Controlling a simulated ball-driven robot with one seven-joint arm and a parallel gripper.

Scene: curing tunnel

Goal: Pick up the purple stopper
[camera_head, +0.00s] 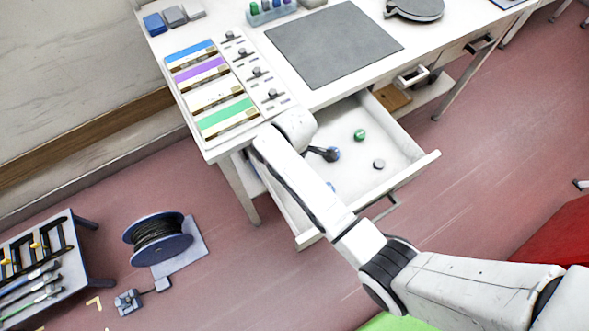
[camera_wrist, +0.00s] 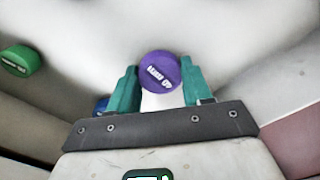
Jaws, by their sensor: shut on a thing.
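The purple stopper (camera_wrist: 160,71), a round cap with pale lettering on top, is between the tips of my gripper (camera_wrist: 160,84) in the wrist view. The teal fingers are shut on it from both sides. In the head view my arm reaches over the open drawer (camera_head: 408,171). The gripper there is small and partly hidden by the arm, and I cannot clearly make out the purple stopper. The wrist view does not show whether the stopper touches the drawer floor.
A green stopper (camera_head: 360,134) and a grey round piece (camera_head: 379,164) lie in the drawer. A blue thing (camera_wrist: 101,104) is partly hidden behind the left finger. The drawer walls surround my gripper. The desk top (camera_head: 225,150) overhangs the drawer's back.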

